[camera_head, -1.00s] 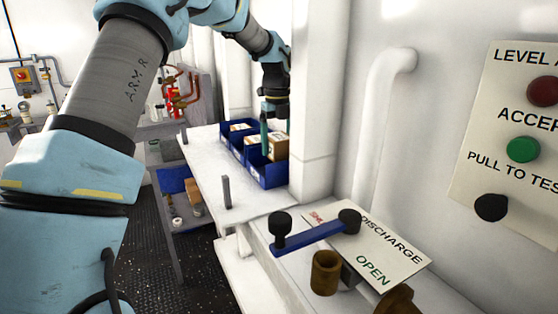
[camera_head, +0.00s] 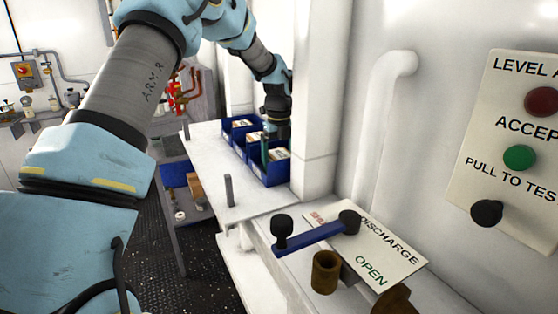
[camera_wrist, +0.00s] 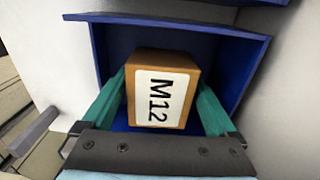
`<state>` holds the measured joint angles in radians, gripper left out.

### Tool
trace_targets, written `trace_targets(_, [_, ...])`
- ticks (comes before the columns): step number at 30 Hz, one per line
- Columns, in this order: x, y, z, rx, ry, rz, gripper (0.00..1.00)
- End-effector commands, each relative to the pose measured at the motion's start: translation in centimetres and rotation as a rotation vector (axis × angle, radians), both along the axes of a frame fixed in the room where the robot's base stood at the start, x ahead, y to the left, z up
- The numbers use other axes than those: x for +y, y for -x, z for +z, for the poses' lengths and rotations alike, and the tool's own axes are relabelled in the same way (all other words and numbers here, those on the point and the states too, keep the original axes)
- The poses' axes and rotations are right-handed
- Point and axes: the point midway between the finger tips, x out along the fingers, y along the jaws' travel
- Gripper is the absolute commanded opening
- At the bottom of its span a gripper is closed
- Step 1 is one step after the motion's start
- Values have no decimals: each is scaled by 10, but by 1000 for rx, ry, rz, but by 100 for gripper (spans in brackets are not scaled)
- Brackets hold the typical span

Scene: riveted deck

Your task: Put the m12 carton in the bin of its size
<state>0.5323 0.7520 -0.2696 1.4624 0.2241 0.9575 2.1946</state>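The m12 carton (camera_wrist: 162,92) is a brown box with a white label reading M12. It is inside a blue bin (camera_wrist: 232,75), the nearest bin of the row in the head view (camera_head: 272,174). My gripper (camera_wrist: 161,82) reaches into this bin, its two teal fingers against the carton's left and right sides. It looks shut on the carton. In the head view my gripper (camera_head: 270,150) points down into the bin, and the carton (camera_head: 280,154) shows only its upper part. I cannot tell whether the carton touches the bin floor. The bin's size label is not readable.
Further blue bins (camera_head: 240,124) with cartons stand behind on the white bench (camera_head: 205,165). A white pillar (camera_head: 312,120) is close on the right. A blue lever (camera_head: 315,236) is in the foreground.

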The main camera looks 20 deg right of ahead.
Motion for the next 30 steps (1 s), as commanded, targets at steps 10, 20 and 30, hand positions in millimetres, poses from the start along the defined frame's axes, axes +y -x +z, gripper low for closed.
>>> trace_targets(10, [0,0,4,-1,1,0,100])
trace_targets(20, [-1,-1,56,-5,5,0,100])
trace_targets(30, [-1,-1,113,-2,2,1,100])
